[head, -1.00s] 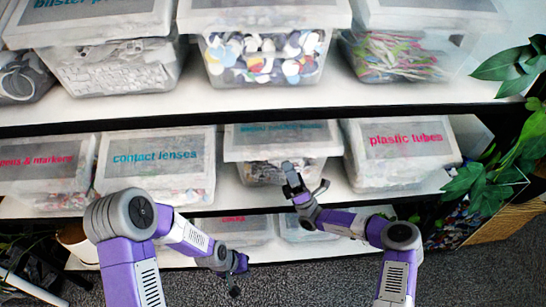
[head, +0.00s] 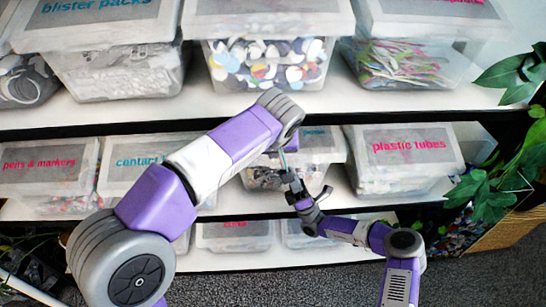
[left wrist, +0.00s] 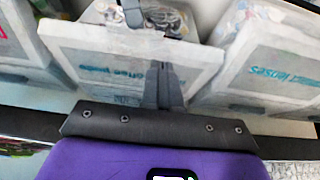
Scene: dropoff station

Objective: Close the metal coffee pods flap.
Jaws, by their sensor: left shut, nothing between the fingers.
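The metal coffee pods bin (head: 262,180) stands on the middle shelf between the contact lenses and plastic tubes bins. Its pale flap (head: 328,146) looks tilted, with its front edge above the visible contents. My left arm covers most of the flap in the head view. In the left wrist view the flap (left wrist: 105,58) and its teal label show upside down. My left gripper (left wrist: 163,72) is shut and empty, over the flap in that view; contact is unclear. My right gripper (head: 291,178) is at the bin's front, below the flap edge; its jaws are too small to read.
The plastic tubes bin (head: 405,170) is close on the right and the contact lenses bin (head: 120,175) on the left. The upper shelf edge (head: 410,114) runs just above. Lower bins (head: 235,236) sit beneath. Plant leaves (head: 485,190) hang at the right.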

